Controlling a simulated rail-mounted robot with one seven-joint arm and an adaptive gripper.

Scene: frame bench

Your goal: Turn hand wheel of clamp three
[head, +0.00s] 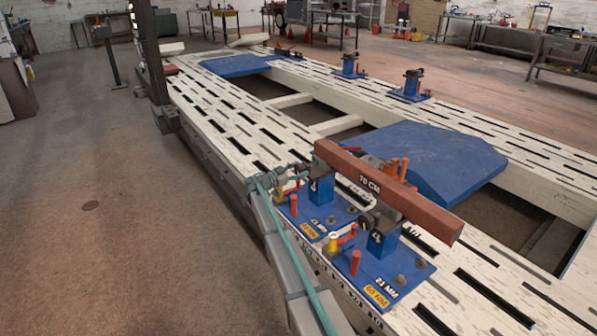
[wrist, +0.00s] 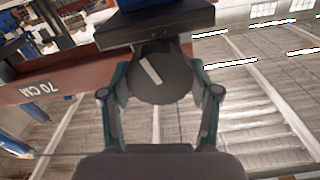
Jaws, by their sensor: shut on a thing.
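Clamp three (head: 319,190) is a blue post marked 3 on a blue plate on the white slotted bench frame (head: 232,130). A red-brown beam (head: 390,193) marked 70 CM runs across its top. In the wrist view the hand wheel (wrist: 165,90) is a dark round disc with a tilted white stripe, below a dark block. My gripper (wrist: 160,78) has one teal finger on each side of the wheel and is shut on it. In the head view my gripper (head: 287,184) is at the left side of clamp three, and the wheel is mostly hidden there.
Clamp four (head: 383,242) stands just in front, with red pins and a yellow knob (head: 333,243) beside it. A large blue panel (head: 425,155) lies behind the beam. Two more blue clamps (head: 411,85) (head: 349,66) stand on the far rail.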

